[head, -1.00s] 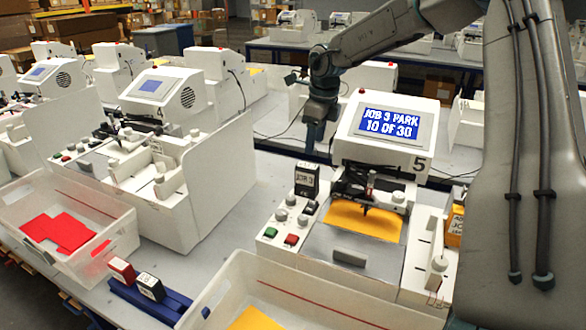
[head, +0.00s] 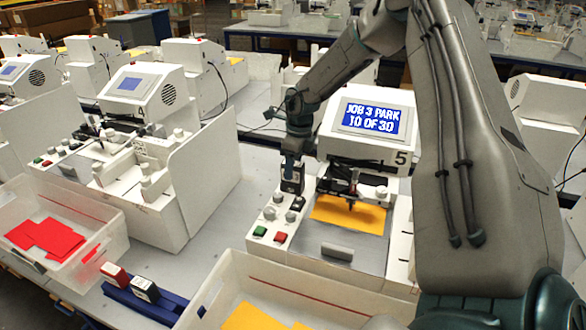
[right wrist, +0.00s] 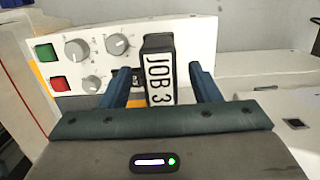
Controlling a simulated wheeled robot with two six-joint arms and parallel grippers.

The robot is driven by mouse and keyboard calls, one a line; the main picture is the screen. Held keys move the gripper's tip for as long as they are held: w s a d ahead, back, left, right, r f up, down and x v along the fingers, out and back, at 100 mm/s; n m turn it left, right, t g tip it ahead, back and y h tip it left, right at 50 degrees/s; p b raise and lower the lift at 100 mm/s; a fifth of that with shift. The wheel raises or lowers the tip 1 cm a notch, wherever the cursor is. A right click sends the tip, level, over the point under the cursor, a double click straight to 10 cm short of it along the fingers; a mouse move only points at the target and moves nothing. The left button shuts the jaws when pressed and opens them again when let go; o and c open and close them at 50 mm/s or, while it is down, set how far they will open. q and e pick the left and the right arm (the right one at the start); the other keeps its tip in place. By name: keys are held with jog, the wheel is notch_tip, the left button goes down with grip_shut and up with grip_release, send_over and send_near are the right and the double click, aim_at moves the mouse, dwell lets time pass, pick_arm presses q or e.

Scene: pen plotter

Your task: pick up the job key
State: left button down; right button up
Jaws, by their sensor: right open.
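The job key is a black block with a white "JOB 3" label (right wrist: 160,78), standing upright in the control panel of plotter 5. In the head view the job key (head: 292,180) is partly covered by my right gripper (head: 291,165), which comes down over it from above. In the right wrist view my right gripper (right wrist: 163,85) is open, with one blue finger on each side of the key. Gaps show between the fingers and the key. My left gripper is not in view.
Plotter 5 (head: 365,140) shows "JOB 3 PARK 10 OF 30" above an orange sheet (head: 349,214). Knobs and green and red buttons (head: 280,238) sit close to the key. A blue rack (head: 146,299) holds a red and a black block. A white bin (head: 255,270) stands in front.

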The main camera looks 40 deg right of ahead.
jog(key=shift+w+f, duration=0.15)
jog(key=shift+f, duration=0.45)
jog(key=c, duration=1.1)
jog(key=shift+o, duration=0.2)
jog(key=shift+r, duration=0.2)
